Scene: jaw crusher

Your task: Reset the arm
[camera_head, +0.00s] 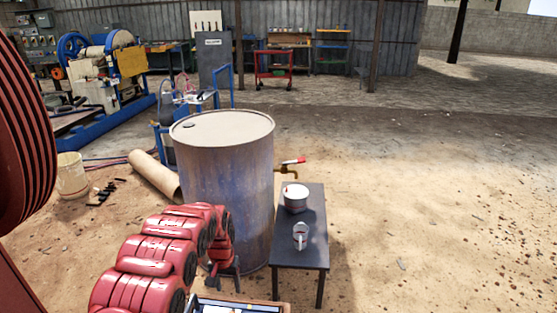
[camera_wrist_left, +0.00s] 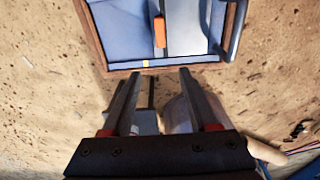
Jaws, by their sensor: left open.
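My left arm (camera_head: 150,260) is red and segmented. It comes in from the lower left and bends down in front of the drum. My left gripper (camera_head: 223,275) points down at its end; in the left wrist view the gripper (camera_wrist_left: 158,78) has its two fingers apart with nothing between them. Beyond the fingertips lies a wooden-rimmed tray (camera_wrist_left: 105,50) with a blue and grey inside and an orange item (camera_wrist_left: 159,31) in it. The near edge of the head view cuts this tray (camera_head: 285,308) off. My right gripper is not in view.
A large rusty drum (camera_head: 228,185) with a tap (camera_head: 290,170) stands beside the arm. A small dark table (camera_head: 315,255) on its right holds a white pot (camera_head: 296,198) and a metal cup (camera_head: 300,236). A bucket (camera_head: 72,175) stands left. Sandy ground at right is clear.

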